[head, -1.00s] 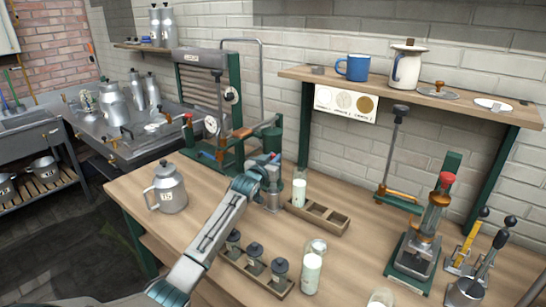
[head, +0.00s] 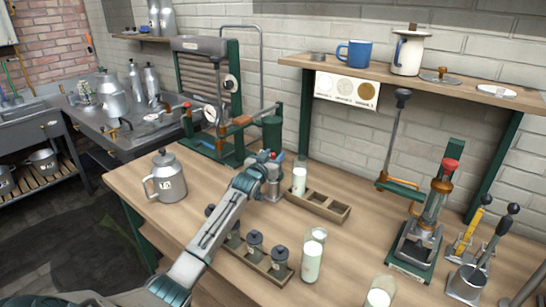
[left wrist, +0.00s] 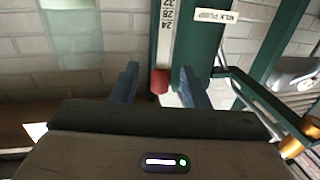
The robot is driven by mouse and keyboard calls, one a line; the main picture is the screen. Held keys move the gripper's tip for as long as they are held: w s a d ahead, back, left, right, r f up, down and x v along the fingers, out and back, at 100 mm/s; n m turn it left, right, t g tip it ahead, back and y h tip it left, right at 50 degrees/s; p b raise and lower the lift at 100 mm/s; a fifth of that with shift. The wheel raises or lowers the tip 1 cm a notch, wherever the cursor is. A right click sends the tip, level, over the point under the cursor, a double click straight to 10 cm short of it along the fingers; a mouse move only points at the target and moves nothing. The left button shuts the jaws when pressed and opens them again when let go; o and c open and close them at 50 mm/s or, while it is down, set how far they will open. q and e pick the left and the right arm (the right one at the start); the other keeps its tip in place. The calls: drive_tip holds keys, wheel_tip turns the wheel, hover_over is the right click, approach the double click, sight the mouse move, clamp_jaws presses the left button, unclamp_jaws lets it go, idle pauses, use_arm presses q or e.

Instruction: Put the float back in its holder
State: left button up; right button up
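My left gripper (head: 270,158) is over the middle of the bench, beside the left end of a slotted wooden rack (head: 330,208). In the left wrist view its two blue fingers (left wrist: 160,82) stand apart. A small red piece (left wrist: 160,81) shows between them, with a gap on each side. Above it is a white scale strip (left wrist: 167,25) marked 24, 28 and 32. I cannot tell for sure whether these belong to the float. A grey metal vessel (head: 272,190) stands just below the gripper, partly hidden. My right gripper is not in view.
A glass of milk (head: 299,182) stands at the rack's left end; other slots look empty. A low rack (head: 262,268) with dark-capped bottles, another milk glass (head: 312,262) and a metal jug (head: 165,180) stand nearby. A green-based pump (head: 412,252) is at right.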

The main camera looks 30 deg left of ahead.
use_arm(q)
drive_tip(key=s+d+b, duration=0.1)
drive_tip(key=s+b, duration=0.1)
drive_tip(key=s, duration=0.5)
drive_tip(key=shift+s, duration=0.2)
